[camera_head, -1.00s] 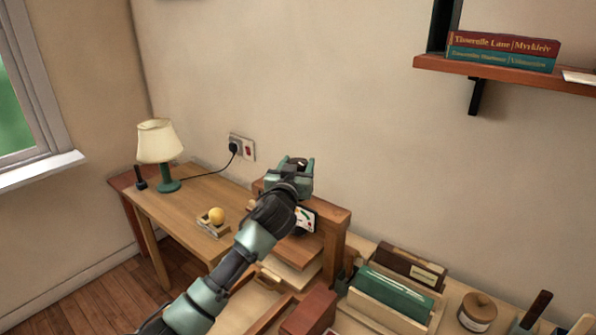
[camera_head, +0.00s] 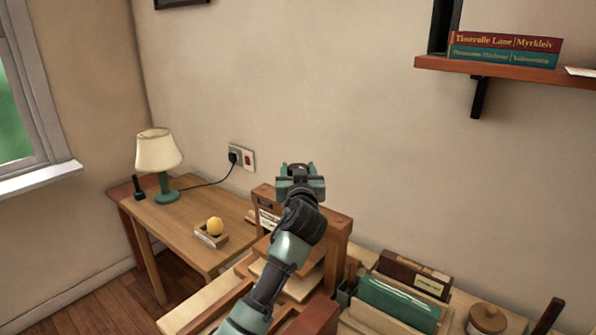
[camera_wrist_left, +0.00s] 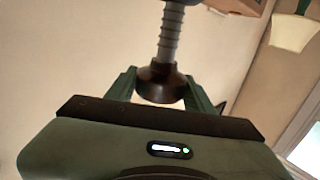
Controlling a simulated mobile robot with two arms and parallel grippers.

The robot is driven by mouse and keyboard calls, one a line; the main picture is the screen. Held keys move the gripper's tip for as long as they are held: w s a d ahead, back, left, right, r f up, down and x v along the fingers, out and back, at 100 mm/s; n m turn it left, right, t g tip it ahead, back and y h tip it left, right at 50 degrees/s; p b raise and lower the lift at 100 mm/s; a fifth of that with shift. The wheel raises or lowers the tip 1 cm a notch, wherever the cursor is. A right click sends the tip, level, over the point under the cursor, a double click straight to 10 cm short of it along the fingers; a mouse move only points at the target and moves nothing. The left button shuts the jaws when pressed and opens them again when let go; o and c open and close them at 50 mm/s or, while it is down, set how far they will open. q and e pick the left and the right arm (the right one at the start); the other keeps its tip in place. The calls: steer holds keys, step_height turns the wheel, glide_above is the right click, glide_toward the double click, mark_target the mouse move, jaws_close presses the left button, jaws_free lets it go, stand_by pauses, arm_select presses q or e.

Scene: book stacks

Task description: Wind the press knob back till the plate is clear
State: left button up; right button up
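The wooden press (camera_head: 338,226) stands on the bench in the head view, partly hidden behind my left arm. My left gripper (camera_head: 299,172) is above its top beam. In the left wrist view the dark press knob (camera_wrist_left: 161,84) sits on a grey threaded screw (camera_wrist_left: 169,42). The fingers of my left gripper (camera_wrist_left: 161,80) lie on both sides of the knob and appear to touch it. My arm hides much of the press plate area, and I cannot make out the plate's height. My right gripper is not in view.
A small table (camera_head: 187,214) at the left holds a lamp (camera_head: 158,153) and a yellow ball in a small tray (camera_head: 212,238). Right of the press are a green book (camera_head: 397,299) and a round lidded jar (camera_head: 487,319). A bookshelf (camera_head: 500,69) hangs on the wall.

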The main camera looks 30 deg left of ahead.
arm_select(q)
steer(key=o, duration=0.3)
steer(key=shift+f, duration=0.15)
steer(key=shift+o, duration=0.2)
steer(key=shift+s, duration=0.1)
steer(key=b+v, duration=0.1)
steer(key=v, duration=0.6)
steer(key=shift+s+d, duration=0.2)
steer(key=shift+d, duration=0.05)
